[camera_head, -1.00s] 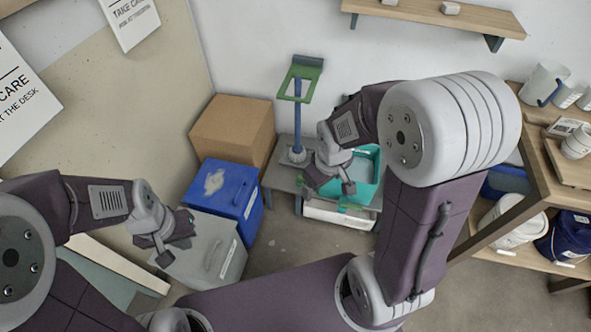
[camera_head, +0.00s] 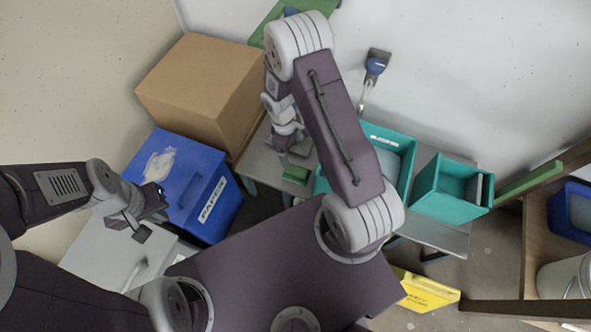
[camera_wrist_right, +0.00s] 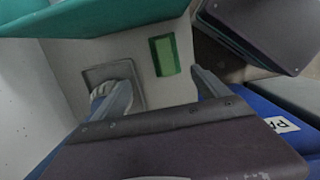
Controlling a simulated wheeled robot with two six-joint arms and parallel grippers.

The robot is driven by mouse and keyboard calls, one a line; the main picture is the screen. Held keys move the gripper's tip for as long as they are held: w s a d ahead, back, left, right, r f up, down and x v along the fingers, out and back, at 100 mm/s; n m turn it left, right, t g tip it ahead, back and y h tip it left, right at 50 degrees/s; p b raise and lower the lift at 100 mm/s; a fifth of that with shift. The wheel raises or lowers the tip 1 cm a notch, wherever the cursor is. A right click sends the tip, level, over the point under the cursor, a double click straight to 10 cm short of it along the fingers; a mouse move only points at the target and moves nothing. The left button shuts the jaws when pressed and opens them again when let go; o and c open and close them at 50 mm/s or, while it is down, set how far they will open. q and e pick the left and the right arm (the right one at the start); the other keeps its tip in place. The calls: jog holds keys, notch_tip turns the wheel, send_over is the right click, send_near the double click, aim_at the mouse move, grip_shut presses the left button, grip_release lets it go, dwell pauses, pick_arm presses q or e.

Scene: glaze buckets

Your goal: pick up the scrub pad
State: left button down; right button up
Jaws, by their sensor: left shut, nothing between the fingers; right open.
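The scrub pad, a small green block (camera_head: 296,174), lies on the grey table (camera_head: 262,164) left of a teal tub. It also shows in the right wrist view (camera_wrist_right: 165,56), flat on the table, beyond and between the open fingers. My right gripper (camera_head: 292,145) is above the table close to the pad. In the right wrist view the gripper (camera_wrist_right: 160,88) is open and empty, with a gap to the pad. My left gripper (camera_head: 145,222) is shut and empty above a grey bin at left.
A teal tub (camera_head: 405,160) and a smaller teal box (camera_head: 448,192) stand on the table. A blue paper bin (camera_head: 185,185) and cardboard box (camera_head: 200,88) stand left of it. A grey square base (camera_wrist_right: 112,78) sits beside the pad. A yellow sign (camera_head: 425,291) is on the floor.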

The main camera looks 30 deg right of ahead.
aim_at(296, 169)
jog(key=f, duration=0.1)
jog(key=s+f+b, duration=0.1)
jog(key=f, duration=0.1)
jog(key=shift+s+a+f, duration=0.15)
jog(key=shift+s+f, duration=0.1)
jog(key=shift+s, duration=0.05)
pick_arm(q)
jog(key=f, duration=0.2)
jog(key=shift+s+a+f, duration=0.15)
jog(key=shift+s+f, duration=0.05)
jog(key=shift+f, duration=0.15)
pick_arm(e)
jog(key=f+b, duration=0.2)
jog(key=f, duration=0.1)
jog(key=f+b, duration=0.2)
jog(key=f, duration=0.1)
jog(key=s+d+f+b, duration=0.1)
jog(key=f+b, duration=0.2)
jog(key=shift+f, duration=0.1)
jog(key=shift+r, duration=0.2)
pick_arm(q)
notch_tip(296, 169, down, 6)
pick_arm(e)
jog(key=c, duration=1.5)
